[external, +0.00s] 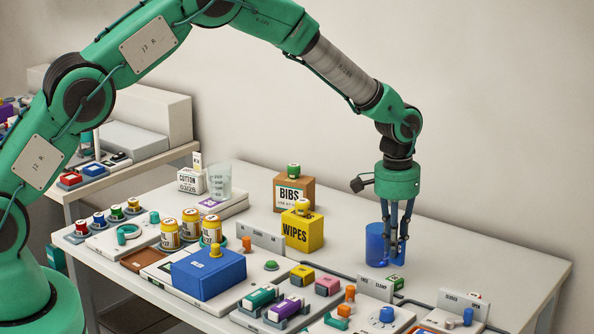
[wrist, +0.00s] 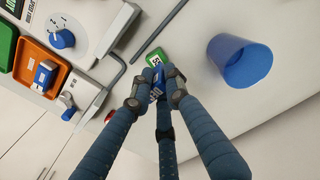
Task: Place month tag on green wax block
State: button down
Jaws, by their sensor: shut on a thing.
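My gripper (external: 401,262) points straight down over the right part of the table, just right of a blue cup. In the wrist view its fingers (wrist: 157,98) are shut on a small blue piece with white lettering (wrist: 158,82), which seems to be the month tag; the fingers hide much of it. A green block (wrist: 154,59) with a white marked label lies just beyond the fingertips. It also shows in the external view (external: 397,282), slightly in front of the gripper. I cannot tell whether the tag touches the block.
The blue cup (external: 376,244) stands close beside the fingers and also shows in the wrist view (wrist: 238,62). A white unit with a blue knob (external: 386,314) and a grey bent rod (wrist: 113,75) are near the block. The table behind and right of the gripper is mostly clear.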

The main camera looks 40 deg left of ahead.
aim_at(393, 263)
jog(key=shift+f+b, duration=0.35)
jog(key=shift+f, duration=1.4)
jog(key=shift+f, duration=0.15)
jog(key=c, duration=1.7)
grip_release()
notch_tip(393, 263, up, 12)
jog(key=shift+a+r+p, duration=0.15)
jog(key=shift+p, duration=0.8)
jog(key=shift+r, duration=0.15)
